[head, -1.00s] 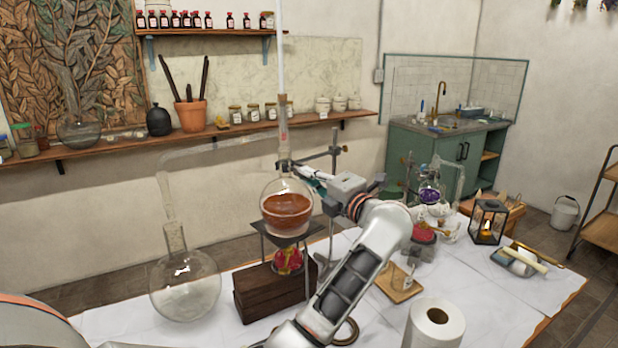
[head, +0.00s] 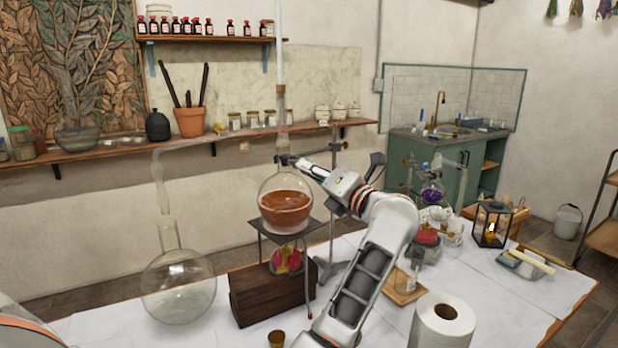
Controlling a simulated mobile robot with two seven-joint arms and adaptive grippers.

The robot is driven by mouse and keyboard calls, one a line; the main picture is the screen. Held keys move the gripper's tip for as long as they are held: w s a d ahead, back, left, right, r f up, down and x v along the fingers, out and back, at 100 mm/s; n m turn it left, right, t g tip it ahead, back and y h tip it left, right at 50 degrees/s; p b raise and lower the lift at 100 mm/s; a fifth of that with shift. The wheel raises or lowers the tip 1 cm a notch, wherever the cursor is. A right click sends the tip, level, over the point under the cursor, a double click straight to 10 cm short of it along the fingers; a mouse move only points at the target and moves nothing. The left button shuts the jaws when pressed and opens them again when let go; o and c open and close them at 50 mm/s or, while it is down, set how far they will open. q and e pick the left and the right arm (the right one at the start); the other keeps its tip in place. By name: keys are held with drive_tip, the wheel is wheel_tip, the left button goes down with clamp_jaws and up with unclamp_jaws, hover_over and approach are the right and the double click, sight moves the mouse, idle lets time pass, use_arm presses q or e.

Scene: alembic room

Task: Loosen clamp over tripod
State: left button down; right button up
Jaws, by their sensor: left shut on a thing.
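A round flask of orange-brown liquid (head: 286,212) sits on a dark tripod (head: 262,230). The clamp (head: 287,159) is at the flask's neck, over the tripod, beside the upright rod of a stand (head: 332,205). My left gripper (head: 304,165) is at the clamp, just right of the neck, and is shut on part of it. The fingertips are small here, and the gripper hides part of the clamp, so I cannot tell exactly which part is gripped. My right gripper is not in view.
A clear round flask (head: 178,292) stands left, with a glass tube rising from it. A wooden block (head: 262,300) is under the tripod. A paper roll (head: 442,322), a wooden tray (head: 404,290) and a lantern (head: 491,222) stand to the right.

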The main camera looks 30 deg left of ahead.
use_arm(q)
drive_tip(key=shift+r+n, duration=0.1)
drive_tip(key=shift+n, duration=0.3)
drive_tip(key=c, duration=2.2)
unclamp_jaws()
drive_tip(key=shift+o, duration=0.2)
